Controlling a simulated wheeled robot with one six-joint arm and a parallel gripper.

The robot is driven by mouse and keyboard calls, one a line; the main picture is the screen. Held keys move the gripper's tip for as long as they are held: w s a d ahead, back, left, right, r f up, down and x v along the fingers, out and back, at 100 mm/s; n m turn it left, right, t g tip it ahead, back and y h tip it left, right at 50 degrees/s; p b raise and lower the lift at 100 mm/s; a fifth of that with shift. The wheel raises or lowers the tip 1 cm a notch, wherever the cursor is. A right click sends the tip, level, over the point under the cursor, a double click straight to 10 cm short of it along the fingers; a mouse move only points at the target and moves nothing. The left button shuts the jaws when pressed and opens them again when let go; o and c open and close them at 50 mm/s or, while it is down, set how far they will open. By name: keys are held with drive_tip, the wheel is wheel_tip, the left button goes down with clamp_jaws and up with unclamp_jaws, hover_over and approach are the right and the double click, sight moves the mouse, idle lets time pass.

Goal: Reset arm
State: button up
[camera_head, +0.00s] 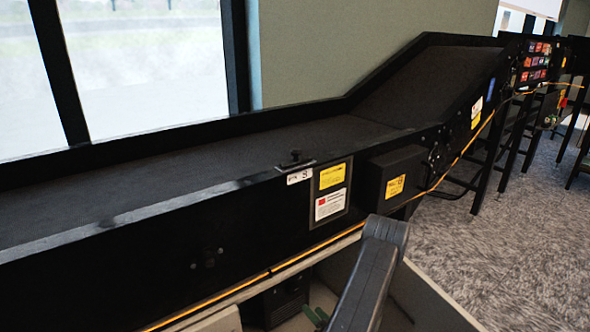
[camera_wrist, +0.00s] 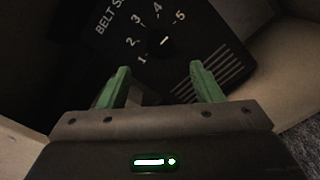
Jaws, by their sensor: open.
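My gripper (camera_wrist: 155,84) shows in the wrist view with two green fingers spread apart and nothing between them. Beyond the fingers is a black belt speed panel (camera_wrist: 110,50) with the printed numbers 1 to 5 and a white pointer mark. I cannot tell whether the fingers touch the panel. In the head view, part of my arm hangs at the lower middle. Most of the gripper is hidden there.
A long black conveyor (camera_head: 200,160) runs across the head view and slopes up to the right. A control box (camera_head: 393,178) juts from its side. Pale panels (camera_head: 432,295) stand close around my gripper. Carpeted floor (camera_head: 480,255) is open at right.

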sight(294, 290)
drive_tip(key=b+x, duration=0.2)
drive_tip(key=x, duration=0.8)
drive_tip(key=shift+r, duration=0.15)
drive_tip(key=shift+m+p, duration=0.7)
drive_tip(key=shift+m, duration=0.3)
drive_tip(key=m+p, duration=0.4)
drive_tip(key=m, duration=0.1)
drive_tip(key=shift+m, duration=0.3)
drive_tip(key=m+p, duration=0.2)
drive_tip(key=m, duration=0.1)
drive_tip(key=shift+m, duration=0.4)
drive_tip(key=shift+f+m+p, duration=0.2)
drive_tip(key=shift+m+p, duration=0.6)
drive_tip(key=shift+m, duration=0.5)
drive_tip(key=shift+s, duration=0.1)
